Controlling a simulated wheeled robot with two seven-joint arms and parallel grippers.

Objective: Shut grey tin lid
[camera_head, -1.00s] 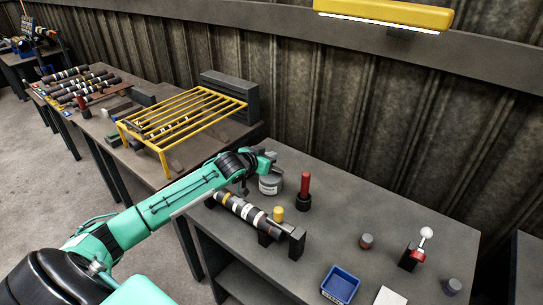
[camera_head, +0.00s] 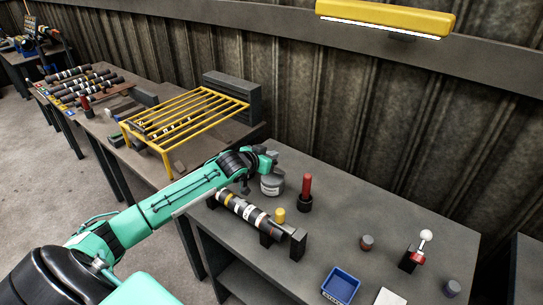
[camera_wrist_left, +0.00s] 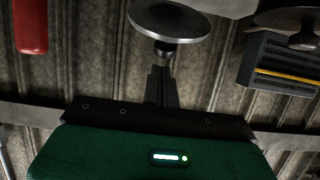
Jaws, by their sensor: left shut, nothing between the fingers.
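The grey tin (camera_head: 272,186) stands on the near bench, at its back left edge. A dark round disc with a bright rim, seemingly its lid (camera_wrist_left: 172,22), shows at the top of the left wrist view, with a small knob-like part below it. I cannot tell how far the lid is shut. My left gripper (camera_head: 246,188) is shut and empty, close to the left of the tin in the head view. In the left wrist view its dark fingers (camera_wrist_left: 160,75) point at the disc; contact is unclear. My right gripper is not in view.
A red-handled tool (camera_head: 306,190) stands right of the tin. A striped shaft (camera_head: 243,209) lies in supports in front, with a yellow cylinder (camera_head: 279,215) beside it. A yellow rack (camera_head: 180,120) stands on the left bench. A blue tray (camera_head: 341,285) sits at the front.

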